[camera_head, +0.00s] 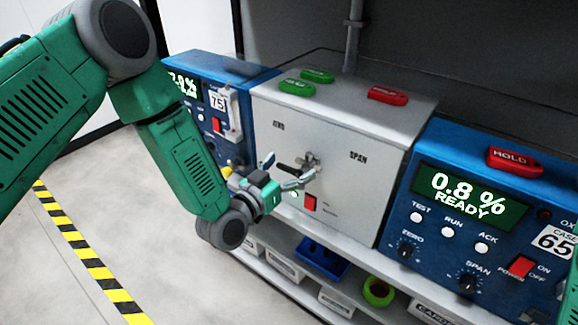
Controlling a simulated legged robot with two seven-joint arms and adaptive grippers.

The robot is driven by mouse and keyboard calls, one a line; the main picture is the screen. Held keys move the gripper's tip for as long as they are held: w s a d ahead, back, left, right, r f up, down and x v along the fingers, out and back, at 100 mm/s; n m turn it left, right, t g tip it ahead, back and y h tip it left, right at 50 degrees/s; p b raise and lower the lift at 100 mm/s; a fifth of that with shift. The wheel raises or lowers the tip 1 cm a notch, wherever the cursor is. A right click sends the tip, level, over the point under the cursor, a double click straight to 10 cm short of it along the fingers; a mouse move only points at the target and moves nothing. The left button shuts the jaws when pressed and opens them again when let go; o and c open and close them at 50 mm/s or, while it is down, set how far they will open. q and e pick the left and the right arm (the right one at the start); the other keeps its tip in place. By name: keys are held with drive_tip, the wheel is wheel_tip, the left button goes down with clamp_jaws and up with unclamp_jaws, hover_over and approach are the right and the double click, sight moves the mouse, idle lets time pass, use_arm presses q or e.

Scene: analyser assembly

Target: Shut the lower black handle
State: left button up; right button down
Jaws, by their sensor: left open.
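A grey box (340,190) marked ZERO and SPAN stands in the middle of the shelf. A short black handle (287,168) shows on its front, next to a metal fitting (311,162). Only one black handle is clear, and I cannot tell whether it is the lower one. My left gripper (285,172) comes in from the left and is open at the box front. Its fingertips lie around or just in front of the black handle; contact cannot be made out. My right gripper is not in view.
A blue analyser (408,215) reading 0.8 % READY stands to the right, another blue unit (205,65) to the left. A red switch (310,203) sits just below the handle. Bins and a green roll (378,291) fill the lower shelf. The floor at left is clear.

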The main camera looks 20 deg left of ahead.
use_arm(q)
drive_tip(key=shift+d, duration=0.25)
drive_tip(key=c, duration=1.2)
drive_tip(key=shift+o, duration=0.2)
drive_tip(key=shift+a+f, duration=0.1)
drive_tip(key=shift+a, duration=0.2)
